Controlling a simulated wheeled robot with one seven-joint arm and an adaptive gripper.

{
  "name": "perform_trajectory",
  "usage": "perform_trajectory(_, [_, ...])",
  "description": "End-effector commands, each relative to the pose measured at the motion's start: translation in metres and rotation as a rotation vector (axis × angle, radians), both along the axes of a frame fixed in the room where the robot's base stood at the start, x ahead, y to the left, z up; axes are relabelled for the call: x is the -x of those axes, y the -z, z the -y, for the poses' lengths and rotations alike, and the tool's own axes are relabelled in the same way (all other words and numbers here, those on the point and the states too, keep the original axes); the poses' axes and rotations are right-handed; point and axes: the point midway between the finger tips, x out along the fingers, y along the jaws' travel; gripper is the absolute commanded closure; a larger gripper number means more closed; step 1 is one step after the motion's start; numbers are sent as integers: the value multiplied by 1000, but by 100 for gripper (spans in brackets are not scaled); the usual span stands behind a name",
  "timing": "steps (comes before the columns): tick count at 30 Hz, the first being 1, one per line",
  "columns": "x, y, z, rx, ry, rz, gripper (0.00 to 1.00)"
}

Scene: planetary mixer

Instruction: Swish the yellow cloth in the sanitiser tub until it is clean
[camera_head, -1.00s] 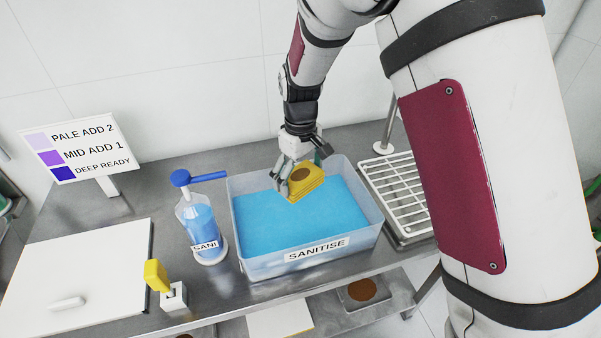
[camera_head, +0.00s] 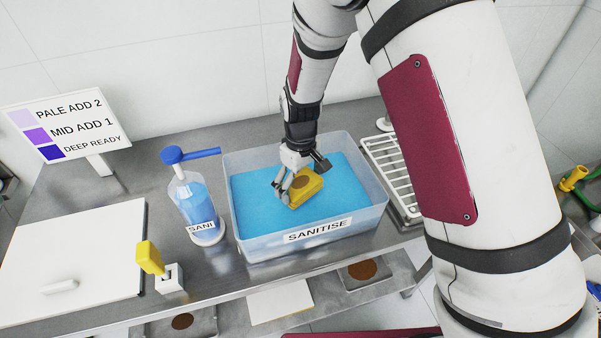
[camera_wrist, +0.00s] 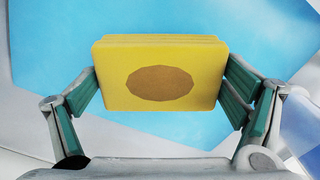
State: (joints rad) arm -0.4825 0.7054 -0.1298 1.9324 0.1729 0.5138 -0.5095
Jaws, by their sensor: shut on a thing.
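The yellow cloth (camera_head: 309,192) is a folded block with a brown oval stain on its face. It also fills the middle of the wrist view (camera_wrist: 160,58), where the stain is plain. My gripper (camera_head: 292,185) is shut on the cloth, with a green-padded finger pressed to each side. The sanitiser tub (camera_head: 372,214) is clear, labelled SANITISE, and holds blue liquid (camera_head: 345,190). The cloth is inside the tub's outline, low at the liquid; I cannot tell how deep its lower edge sits.
A SANI pump bottle (camera_head: 196,208) with a blue head stands just left of the tub. A wire rack (camera_head: 392,170) is at its right. A white board (camera_head: 80,250), a yellow-handled item (camera_head: 150,257) and a colour-chart sign (camera_head: 68,127) are further left. A lower shelf holds stained trays (camera_head: 362,270).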

Motion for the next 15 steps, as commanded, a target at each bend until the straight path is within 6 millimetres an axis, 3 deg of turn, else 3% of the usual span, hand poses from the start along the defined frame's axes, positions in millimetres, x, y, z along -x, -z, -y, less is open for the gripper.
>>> perform_trajectory(6, [-1,25,1,1,2,-1,31])
perform_trajectory(15, [0,45,1,1,0,-1,31])
